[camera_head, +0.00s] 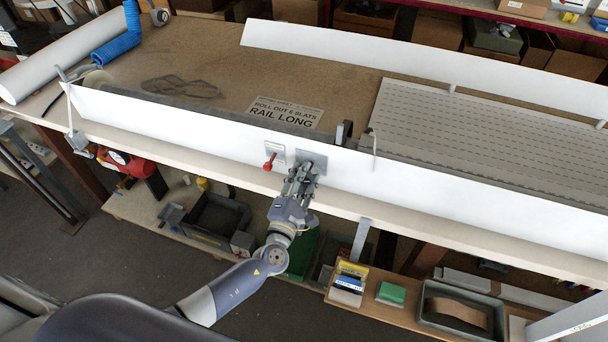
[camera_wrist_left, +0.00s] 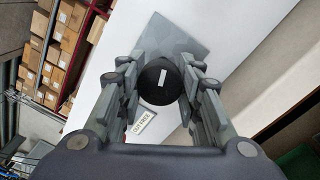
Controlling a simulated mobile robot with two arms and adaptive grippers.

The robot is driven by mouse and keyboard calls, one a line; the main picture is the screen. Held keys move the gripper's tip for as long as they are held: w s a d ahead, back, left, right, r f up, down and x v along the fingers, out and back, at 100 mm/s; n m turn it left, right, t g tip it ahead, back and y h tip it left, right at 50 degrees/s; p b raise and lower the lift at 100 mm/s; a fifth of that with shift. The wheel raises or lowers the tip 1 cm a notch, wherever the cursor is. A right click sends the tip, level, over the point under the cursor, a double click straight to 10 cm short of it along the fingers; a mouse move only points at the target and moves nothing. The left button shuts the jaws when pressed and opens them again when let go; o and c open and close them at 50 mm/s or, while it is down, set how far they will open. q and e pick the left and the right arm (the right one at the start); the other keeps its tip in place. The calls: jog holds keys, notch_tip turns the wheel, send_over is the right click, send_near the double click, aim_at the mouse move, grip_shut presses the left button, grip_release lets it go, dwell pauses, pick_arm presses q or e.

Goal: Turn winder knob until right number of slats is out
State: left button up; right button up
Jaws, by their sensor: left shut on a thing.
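My left gripper (camera_head: 303,172) reaches up to a grey plate (camera_head: 317,160) on the front of the long white rail. In the left wrist view its fingers (camera_wrist_left: 160,90) are closed around the black round winder knob (camera_wrist_left: 158,74), which has a white mark on its face. In the head view the gripper hides the knob. Grey slotted slats (camera_head: 490,130) lie flat behind the rail at the right; how many are out I cannot tell. A sign (camera_head: 284,113) on the bench reads "ROLL OUT 5 SLATS" and "RAIL LONG". My right gripper is not in view.
A red lever (camera_head: 269,162) sits on a small plate left of the knob. A label (camera_wrist_left: 144,121) shows beside the knob in the wrist view. A second white rail (camera_head: 420,62) runs along the back. Bins and a wooden shelf (camera_head: 400,310) stand below the bench.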

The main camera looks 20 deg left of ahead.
pick_arm(q)
jog(key=shift+m, duration=0.4)
jog(key=o, duration=1.1)
jog(key=shift+s, duration=0.2)
jog(key=s, duration=1.1)
jog(key=shift+s+a+f, duration=0.15)
jog(key=shift+s+f, duration=0.15)
jog(key=shift+f, duration=0.05)
